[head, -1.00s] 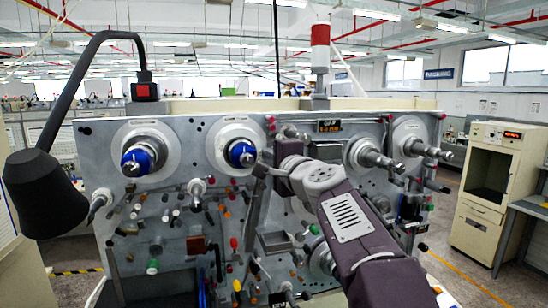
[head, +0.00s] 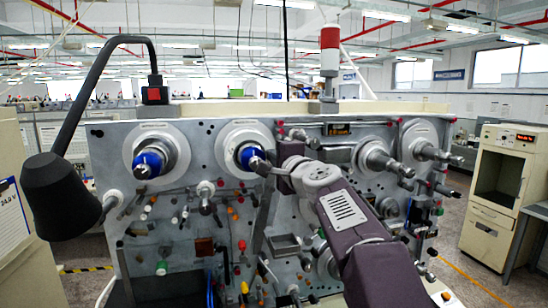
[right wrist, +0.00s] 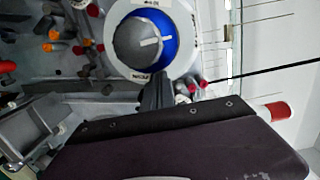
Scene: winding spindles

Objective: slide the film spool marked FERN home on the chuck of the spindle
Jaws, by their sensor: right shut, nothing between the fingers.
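Two pale round flanges with labels too small to read sit on the panel's spindles, one at the far left (head: 133,150) and one left of centre (head: 228,145). I cannot tell which is marked FERN. Each has a blue hub at its middle; the left-of-centre hub (head: 249,153) has my right gripper (head: 262,164) at its lower right. In the right wrist view the shut, empty fingers (right wrist: 157,84) reach the lower part of a white labelled ring (right wrist: 207,25) around a blue hub (right wrist: 178,45) with a grey knob (right wrist: 138,45). Contact is unclear. My left gripper is out of view.
Two bare metal spindles (head: 378,162) (head: 428,152) stand to the right. Several small knobs and pegs crowd the panel below. A black lamp (head: 65,195) hangs at the left, and a beige cabinet (head: 495,185) stands at the right.

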